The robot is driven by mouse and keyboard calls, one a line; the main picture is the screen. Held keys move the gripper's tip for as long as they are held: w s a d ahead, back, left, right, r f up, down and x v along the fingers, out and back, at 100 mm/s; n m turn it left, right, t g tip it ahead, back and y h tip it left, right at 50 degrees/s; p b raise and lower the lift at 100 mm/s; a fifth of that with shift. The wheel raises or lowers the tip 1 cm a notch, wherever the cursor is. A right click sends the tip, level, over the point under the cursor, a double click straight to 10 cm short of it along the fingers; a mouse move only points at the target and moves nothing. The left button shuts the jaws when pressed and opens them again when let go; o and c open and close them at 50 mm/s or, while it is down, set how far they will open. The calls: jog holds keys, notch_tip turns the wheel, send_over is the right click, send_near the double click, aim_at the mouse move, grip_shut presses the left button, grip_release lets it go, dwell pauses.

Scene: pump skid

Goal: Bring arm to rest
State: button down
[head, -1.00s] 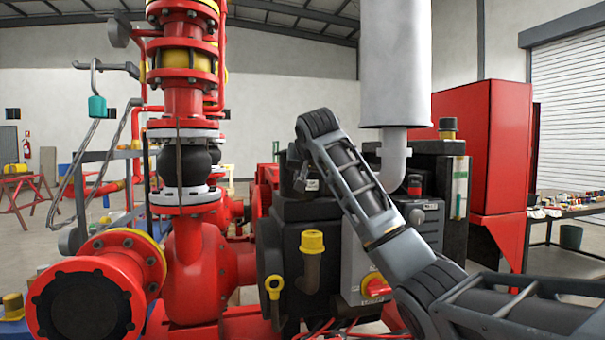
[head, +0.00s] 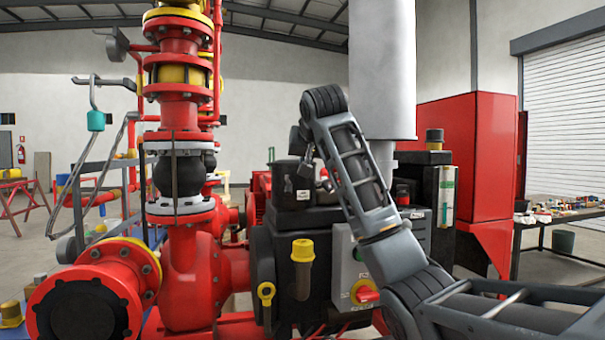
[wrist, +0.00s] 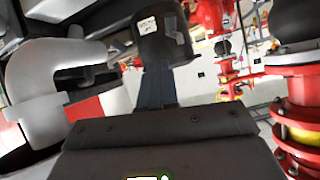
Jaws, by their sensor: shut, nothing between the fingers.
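My arm (head: 352,175) reaches up from the lower right of the head view, bends at its top joint and stands in front of the pump skid's engine. My gripper (wrist: 157,85) shows in the wrist view as a dark body along the bottom with narrow fingers together, shut and empty. Beyond the fingers is a black canister (wrist: 163,35) with a white label. It also shows in the head view (head: 291,186), just left of my arm.
A grey exhaust cylinder (head: 382,70) rises close behind my arm. The red pump column (head: 180,115) stands left, with a control box (head: 352,275) behind my forearm. A red cabinet (head: 470,150) and a table (head: 560,217) are at right.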

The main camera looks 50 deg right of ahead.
jog(key=v, duration=0.3)
jog(key=shift+s+r, duration=0.1)
jog(key=shift+r, duration=0.15)
jog(key=shift+a+f, duration=0.1)
